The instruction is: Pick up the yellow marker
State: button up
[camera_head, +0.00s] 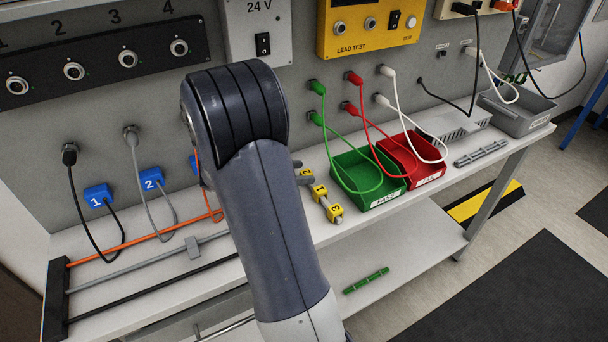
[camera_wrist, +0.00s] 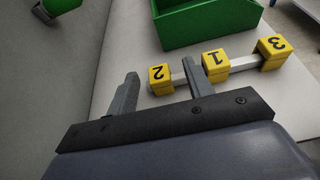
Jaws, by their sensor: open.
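Three yellow markers sit in a row along a pale bar on the bench. My gripper (camera_wrist: 163,68) is open and empty. Marker 2 appears between its two fingers, and the right finger overlaps the gap between 2 and 1. I cannot tell whether a finger touches them. My arm hides most of the gripper in the head view.
A green bin (camera_head: 345,170) and a red bin (camera_head: 428,163) stand close to the markers, with green, red and white cables looping over them. A grey ribbed stick (camera_head: 481,153) lies farther right. A green stick (camera_head: 366,280) lies on the lower shelf. Cables and rails occupy the left side.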

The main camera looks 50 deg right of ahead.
aim_at(309, 171)
jog(key=shift+p+x, duration=0.3)
jog(key=shift+x, duration=2.65)
jog(key=shift+w, duration=0.2)
jog(key=shift+c, duration=0.6)
jog(key=c, duration=0.9)
